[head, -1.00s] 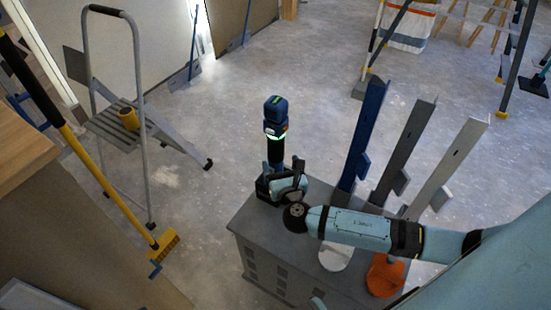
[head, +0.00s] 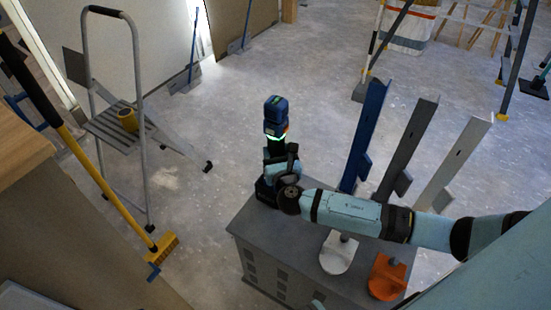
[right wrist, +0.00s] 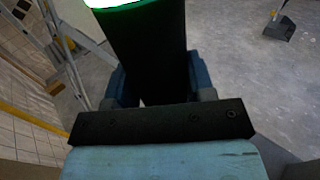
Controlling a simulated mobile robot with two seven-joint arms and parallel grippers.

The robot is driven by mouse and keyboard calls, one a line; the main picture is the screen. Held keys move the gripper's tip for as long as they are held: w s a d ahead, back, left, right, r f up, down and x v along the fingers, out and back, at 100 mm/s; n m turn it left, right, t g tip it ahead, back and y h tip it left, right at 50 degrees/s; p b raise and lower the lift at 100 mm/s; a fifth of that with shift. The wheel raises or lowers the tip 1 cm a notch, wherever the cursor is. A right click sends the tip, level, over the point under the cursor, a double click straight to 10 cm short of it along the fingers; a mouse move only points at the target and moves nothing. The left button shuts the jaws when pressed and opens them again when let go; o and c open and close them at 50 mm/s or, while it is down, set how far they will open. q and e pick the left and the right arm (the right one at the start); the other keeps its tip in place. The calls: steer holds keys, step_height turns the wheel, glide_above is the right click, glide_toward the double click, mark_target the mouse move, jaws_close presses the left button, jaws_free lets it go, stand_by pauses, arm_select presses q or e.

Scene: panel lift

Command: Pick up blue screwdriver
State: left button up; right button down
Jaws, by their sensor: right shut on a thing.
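The blue screwdriver (head: 276,108) is a power driver with a blue head, black handle and glowing green ring. It stands upright on the near grey cabinet, its dark base at the cabinet's back left corner. My right gripper (head: 279,158) is shut on its handle, below the ring. In the right wrist view the black handle (right wrist: 150,50) stands between the fingers of my right gripper (right wrist: 156,85), with the lit ring at the top edge. The gripper and wrist hide part of the lower handle and base. My left gripper is not in view.
A stepladder (head: 118,130) and yellow broom (head: 163,246) stand at left. Floor behind the driver is clear.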

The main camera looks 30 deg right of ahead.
mark_target(276, 101)
steer(key=shift+r, duration=0.25)
step_height(276, 101, up, 20)
steer(key=p, duration=0.6)
steer(key=shift+f, duration=0.1)
stand_by(0.5)
